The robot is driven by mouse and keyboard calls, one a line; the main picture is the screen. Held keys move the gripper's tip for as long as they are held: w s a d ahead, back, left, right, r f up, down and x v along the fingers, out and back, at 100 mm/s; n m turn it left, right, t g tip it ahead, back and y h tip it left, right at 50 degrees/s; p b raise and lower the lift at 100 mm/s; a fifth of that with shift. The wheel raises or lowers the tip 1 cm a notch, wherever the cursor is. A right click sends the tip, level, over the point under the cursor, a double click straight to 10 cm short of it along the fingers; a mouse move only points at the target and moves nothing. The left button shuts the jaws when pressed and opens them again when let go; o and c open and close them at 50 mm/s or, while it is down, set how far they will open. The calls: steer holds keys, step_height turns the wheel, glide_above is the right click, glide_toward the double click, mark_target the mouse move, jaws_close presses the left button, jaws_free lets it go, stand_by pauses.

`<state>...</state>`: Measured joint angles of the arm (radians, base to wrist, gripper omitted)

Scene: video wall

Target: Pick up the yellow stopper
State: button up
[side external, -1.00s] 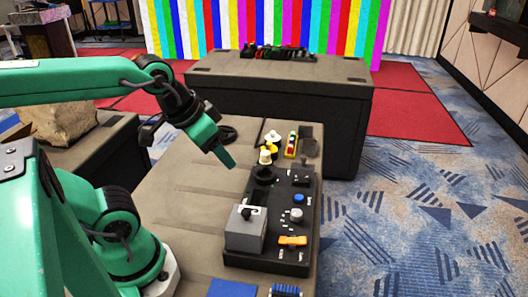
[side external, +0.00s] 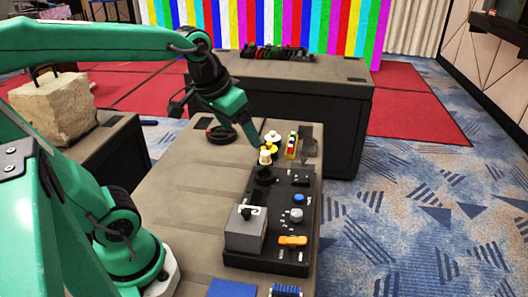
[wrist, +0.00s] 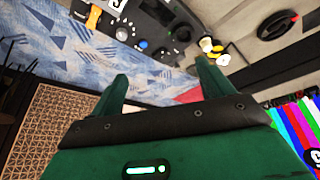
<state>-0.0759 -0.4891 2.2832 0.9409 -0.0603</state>
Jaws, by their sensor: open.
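Small yellow-and-white pieces stand close together beyond the far end of the black panel. The nearer yellow piece (side external: 265,157) has a pale top, and a white-topped piece (side external: 272,138) is just behind it. I cannot tell for certain which is the stopper. The wrist view shows a yellow piece (wrist: 207,45) near the top right, outside the finger gap. My gripper (side external: 255,143) is open and empty, its tips close beside and above the yellow pieces. Its two fingers show apart in the wrist view (wrist: 162,72).
The black panel (side external: 262,252) carries a grey box (side external: 245,235), an orange handle (side external: 292,240), a blue button (side external: 298,198) and a knob. A black ring (side external: 221,135) lies left. The table's left side is mostly clear.

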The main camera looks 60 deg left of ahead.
steer(key=w+a+n+g, duration=0.15)
steer(key=w+a, duration=0.25)
steer(key=w, duration=0.4)
steer(key=n+g, duration=0.3)
steer(key=n, duration=0.3)
glide_above(269, 143)
step_height(269, 143, down, 16)
steer(key=shift+s+d+f, duration=0.15)
steer(key=shift+f, duration=0.05)
steer(key=shift+a+f, duration=0.25)
steer(key=shift+f, duration=1.4)
steer(key=shift+f, duration=0.1)
steer(key=shift+w+d+f, duration=0.1)
steer(key=shift+w+f, duration=0.05)
steer(key=shift+f, duration=1.1)
steer(key=shift+w+f, duration=0.1)
steer(key=shift+f, duration=1.1)
steer(key=shift+c, duration=0.2)
steer(key=c, duration=1)
